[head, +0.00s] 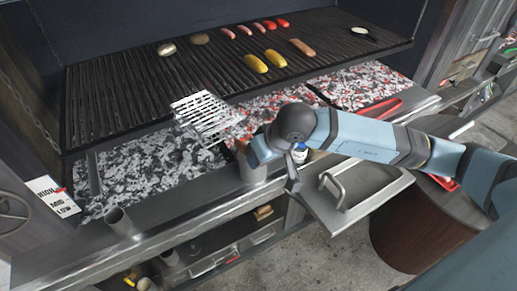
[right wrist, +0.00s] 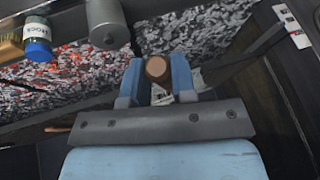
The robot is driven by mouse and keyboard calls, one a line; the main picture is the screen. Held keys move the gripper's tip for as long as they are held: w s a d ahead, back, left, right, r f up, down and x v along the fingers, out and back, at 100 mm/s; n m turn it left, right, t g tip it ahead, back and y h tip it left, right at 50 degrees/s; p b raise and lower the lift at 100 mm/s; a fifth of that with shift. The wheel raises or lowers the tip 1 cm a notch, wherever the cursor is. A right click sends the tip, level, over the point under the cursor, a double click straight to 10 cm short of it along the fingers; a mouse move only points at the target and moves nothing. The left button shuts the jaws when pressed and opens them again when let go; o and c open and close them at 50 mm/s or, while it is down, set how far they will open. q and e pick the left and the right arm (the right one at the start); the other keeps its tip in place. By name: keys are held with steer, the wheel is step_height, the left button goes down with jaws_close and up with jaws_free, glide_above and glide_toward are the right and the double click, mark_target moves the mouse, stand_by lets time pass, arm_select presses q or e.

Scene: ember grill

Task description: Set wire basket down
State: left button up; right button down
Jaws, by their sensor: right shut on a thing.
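The wire basket (head: 207,115) is a flat silver wire grid. In the head view it is over the front of the grill, between the dark grate and the coal bed, slightly tilted. I cannot tell whether it touches the grate. My right gripper (head: 244,148) is at its near end. In the right wrist view, the blue fingers of my right gripper (right wrist: 156,80) are shut around a round brown handle (right wrist: 157,68). Most of the basket is hidden behind the gripper there. My left gripper is not in view.
The grate (head: 120,90) holds several sausages, yellow pieces and patties toward the back. Grey and red coals (head: 150,175) lie below. A blue-capped bottle (right wrist: 38,45) and a metal cylinder (right wrist: 106,22) stand close by. A tray with a handle (head: 345,200) juts out in front.

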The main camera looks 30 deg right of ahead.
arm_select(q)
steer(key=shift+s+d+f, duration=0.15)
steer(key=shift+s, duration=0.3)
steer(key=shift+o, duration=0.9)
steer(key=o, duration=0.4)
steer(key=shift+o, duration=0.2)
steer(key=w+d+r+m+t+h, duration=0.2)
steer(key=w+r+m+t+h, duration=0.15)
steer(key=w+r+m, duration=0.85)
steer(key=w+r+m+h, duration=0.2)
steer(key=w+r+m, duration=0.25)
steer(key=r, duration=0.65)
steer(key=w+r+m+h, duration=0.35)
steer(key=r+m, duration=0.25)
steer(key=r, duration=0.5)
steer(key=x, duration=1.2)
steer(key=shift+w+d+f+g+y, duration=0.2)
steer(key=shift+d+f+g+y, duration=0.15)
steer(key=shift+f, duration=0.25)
arm_select(e)
steer(key=w+a+r+n+g+y, duration=0.2)
steer(key=w+a+r+n, duration=0.2)
steer(key=a+r+n, duration=0.3)
steer(key=a+r, duration=0.4)
steer(key=a, duration=0.3)
steer(key=shift+w+a+r+g, duration=0.2)
steer(key=shift+a+r+g, duration=0.1)
steer(key=shift+a+g, duration=0.1)
